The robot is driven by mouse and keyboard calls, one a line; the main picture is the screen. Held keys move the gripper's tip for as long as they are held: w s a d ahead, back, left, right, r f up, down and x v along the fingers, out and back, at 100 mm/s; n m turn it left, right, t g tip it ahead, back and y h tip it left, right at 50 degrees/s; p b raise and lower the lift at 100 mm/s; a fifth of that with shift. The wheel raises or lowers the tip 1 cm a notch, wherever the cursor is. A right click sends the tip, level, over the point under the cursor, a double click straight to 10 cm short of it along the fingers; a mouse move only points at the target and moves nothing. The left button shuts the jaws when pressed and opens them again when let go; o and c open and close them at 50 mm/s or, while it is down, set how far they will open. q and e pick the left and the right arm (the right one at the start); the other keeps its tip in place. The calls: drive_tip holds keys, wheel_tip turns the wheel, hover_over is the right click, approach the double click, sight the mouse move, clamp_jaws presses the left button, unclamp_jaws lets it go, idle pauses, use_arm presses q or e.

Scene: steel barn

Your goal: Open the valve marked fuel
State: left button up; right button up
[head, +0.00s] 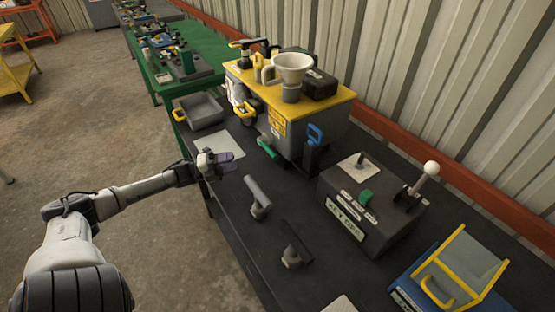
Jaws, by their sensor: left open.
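A grey machine with a yellow top (338,98) stands on the dark bench. A green handle (267,148) sticks out low on its near side. A blue handle (315,134) stands at its right corner. A yellow label (277,123) is on its side, too small to read. I cannot tell which handle, if any, is the valve marked fuel. My left gripper (229,162) is open and empty over the bench's left edge, left of the green handle and apart from it. My right gripper is not in view.
A grey tray (201,109) and a pale sheet (222,147) lie near my left gripper. Two grey-headed pieces (257,195) (296,246) stand on the bench. A control box (358,221) with a white-knobbed lever (424,180) and a blue-yellow case (459,272) are to the right.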

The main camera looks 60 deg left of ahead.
sight(270, 150)
use_arm(q)
drive_tip(key=shift+b+x, duration=1.6)
drive_tip(key=shift+x, duration=5.25)
drive_tip(key=shift+r, duration=0.1)
drive_tip(key=shift+c, duration=0.2)
clamp_jaws()
